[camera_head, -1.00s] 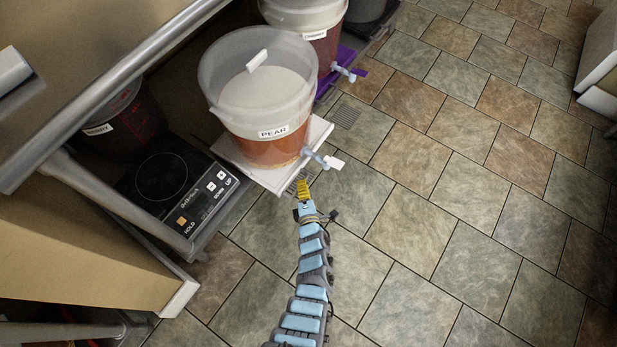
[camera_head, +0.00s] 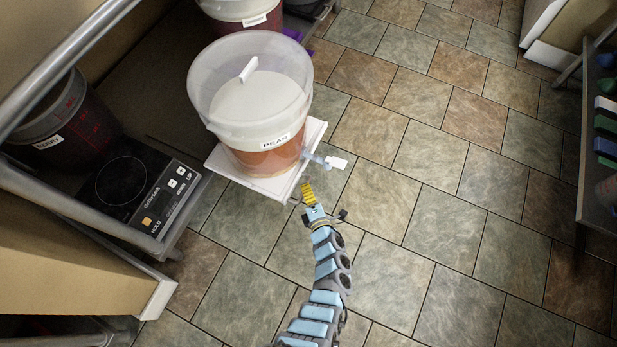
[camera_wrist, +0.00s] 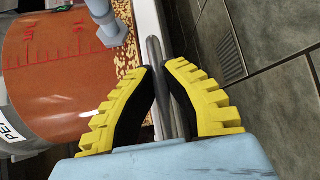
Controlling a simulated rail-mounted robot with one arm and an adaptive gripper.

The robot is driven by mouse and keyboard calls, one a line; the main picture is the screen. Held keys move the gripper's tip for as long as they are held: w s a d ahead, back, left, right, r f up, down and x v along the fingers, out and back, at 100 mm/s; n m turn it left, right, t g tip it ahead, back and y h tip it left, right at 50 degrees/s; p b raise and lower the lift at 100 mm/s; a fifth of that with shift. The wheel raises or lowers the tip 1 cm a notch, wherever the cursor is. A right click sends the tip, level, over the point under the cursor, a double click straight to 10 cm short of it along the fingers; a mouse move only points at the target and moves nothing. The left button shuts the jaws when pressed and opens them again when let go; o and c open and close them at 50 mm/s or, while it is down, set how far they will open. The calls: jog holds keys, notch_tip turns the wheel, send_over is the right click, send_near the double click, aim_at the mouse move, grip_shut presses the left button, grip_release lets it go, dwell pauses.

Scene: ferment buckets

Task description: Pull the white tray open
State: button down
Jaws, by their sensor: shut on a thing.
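The white tray (camera_head: 262,186) juts out from the shelf over the floor in the head view, with the clear bucket labelled PEAR (camera_head: 252,105) standing upright on it. In the wrist view the tray's white edge (camera_wrist: 147,18) runs beside a metal bar handle (camera_wrist: 156,50). My gripper (camera_head: 306,188) is at the tray's front edge. In the wrist view my yellow-ridged fingers (camera_wrist: 160,85) are shut on the bar, one finger on each side. The part of the bar nearest my wrist is partly hidden between the fingers.
The bucket's spigot (camera_head: 325,161) sticks out just above my gripper. A black scale (camera_head: 130,185) and a dark red bucket (camera_head: 62,125) sit left on the shelf. Another bucket (camera_head: 240,10) stands behind. A rack (camera_head: 603,140) is at far right. The tiled floor is open.

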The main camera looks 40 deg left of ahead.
jog(key=shift+d+f, duration=0.15)
jog(key=shift+f, duration=0.05)
jog(key=c, duration=1.1)
grip_release()
jog(key=shift+d, duration=0.1)
jog(key=shift+r, duration=0.1)
jog(key=v, duration=1.1)
jog(key=shift+s+d+r, duration=0.15)
jog(key=shift+s+d, duration=0.15)
